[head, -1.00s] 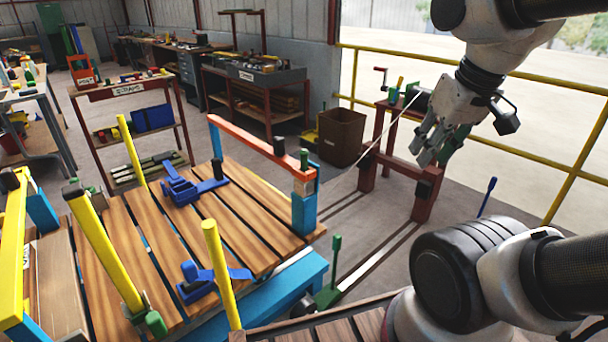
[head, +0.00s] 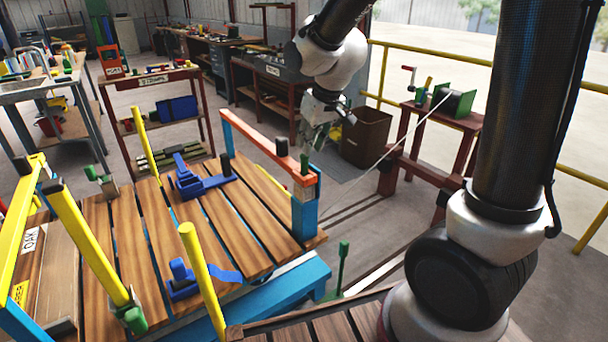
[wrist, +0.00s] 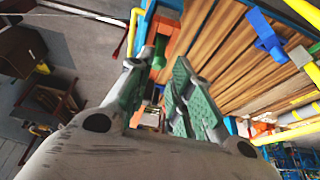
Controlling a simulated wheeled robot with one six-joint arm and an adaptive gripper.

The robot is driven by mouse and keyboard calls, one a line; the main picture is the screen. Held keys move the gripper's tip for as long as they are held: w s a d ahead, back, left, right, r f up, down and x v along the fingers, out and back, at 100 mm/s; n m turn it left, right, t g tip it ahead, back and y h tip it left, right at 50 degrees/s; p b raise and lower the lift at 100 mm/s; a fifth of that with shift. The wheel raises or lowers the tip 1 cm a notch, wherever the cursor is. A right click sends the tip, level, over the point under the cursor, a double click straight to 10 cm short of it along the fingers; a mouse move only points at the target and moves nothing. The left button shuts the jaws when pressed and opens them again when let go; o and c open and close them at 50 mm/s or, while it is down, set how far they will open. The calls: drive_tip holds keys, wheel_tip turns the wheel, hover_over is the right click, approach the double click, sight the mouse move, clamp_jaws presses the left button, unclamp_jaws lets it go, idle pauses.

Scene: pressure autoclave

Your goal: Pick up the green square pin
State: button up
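A small green pin (head: 304,163) stands upright at the right end of the orange bar (head: 262,142), above a blue post (head: 305,213). I take it for the green square pin; its square shape is too small to confirm. In the wrist view a green piece (wrist: 160,50), likely the same pin, shows beyond and between my fingertips. My gripper (head: 318,138) hangs just above and behind the bar's right end, pointing down. In the wrist view my gripper (wrist: 157,70) has its green-padded fingers apart, with nothing held between them.
The slatted wooden table (head: 190,235) carries blue clamps (head: 195,183) and yellow bars (head: 95,245). A brown bin (head: 366,138) stands on the floor behind. A red stand (head: 440,135) is at the right.

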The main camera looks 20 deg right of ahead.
sight(304, 159)
drive_tip(key=x, duration=0.7)
drive_tip(key=shift+w+f, duration=0.25)
drive_tip(key=shift+f, duration=0.05)
clamp_jaws()
